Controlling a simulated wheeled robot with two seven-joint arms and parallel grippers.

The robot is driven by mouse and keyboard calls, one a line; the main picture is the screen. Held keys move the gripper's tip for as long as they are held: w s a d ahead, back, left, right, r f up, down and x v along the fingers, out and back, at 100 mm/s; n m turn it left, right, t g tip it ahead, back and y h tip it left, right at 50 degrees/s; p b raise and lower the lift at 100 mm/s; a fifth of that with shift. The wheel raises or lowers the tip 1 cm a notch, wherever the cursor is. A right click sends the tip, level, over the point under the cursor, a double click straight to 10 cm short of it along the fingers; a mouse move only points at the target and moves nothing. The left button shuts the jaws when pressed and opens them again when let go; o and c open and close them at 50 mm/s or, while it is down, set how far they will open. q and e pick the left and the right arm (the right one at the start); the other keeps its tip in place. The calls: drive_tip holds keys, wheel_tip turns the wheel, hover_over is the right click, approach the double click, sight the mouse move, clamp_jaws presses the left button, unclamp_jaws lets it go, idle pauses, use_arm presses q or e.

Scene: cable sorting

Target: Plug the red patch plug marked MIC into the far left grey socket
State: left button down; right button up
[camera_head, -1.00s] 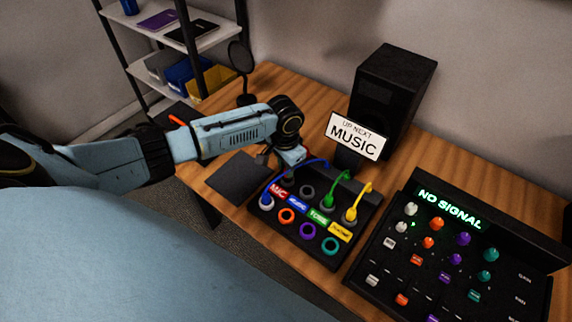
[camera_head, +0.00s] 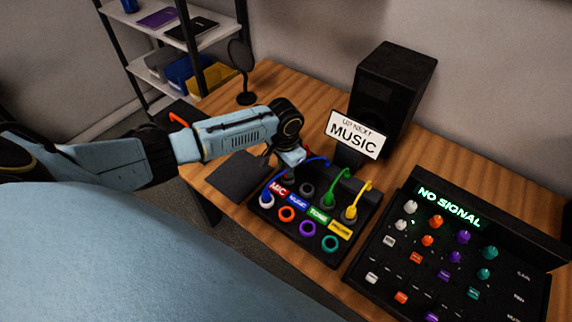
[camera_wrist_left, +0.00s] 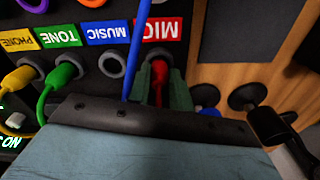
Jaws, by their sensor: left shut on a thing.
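My left gripper (camera_head: 291,158) is over the back-left part of the black patch box (camera_head: 340,262). In the left wrist view its fingers (camera_wrist_left: 160,90) are shut on the red plug (camera_wrist_left: 158,76), beside the upside-down red MIC label (camera_wrist_left: 160,30). The red plug is at the back-row position by that label; whether it is seated in the hole there I cannot tell. The grey socket (camera_head: 266,201) is at the far left of the front row in the head view. A blue cable (camera_wrist_left: 140,45) crosses in front of the box in the wrist view. My right gripper is not seen.
A green plug (camera_head: 328,200) and a yellow plug (camera_head: 350,213) stand in the back row. Orange, purple and teal sockets fill the front row. A mixer (camera_head: 455,240) reading NO SIGNAL is at right. A black speaker (camera_head: 390,95) and a MUSIC sign (camera_head: 356,136) stand behind.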

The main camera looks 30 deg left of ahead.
use_arm(q)
drive_tip(key=shift+f, duration=0.1)
idle(0.3)
drive_tip(key=c, duration=1.2)
unclamp_jaws()
drive_tip(key=shift+o, duration=0.5)
drive_tip(key=o, duration=0.4)
wheel_tip(320, 180, up, 7)
drive_tip(key=p, duration=0.8)
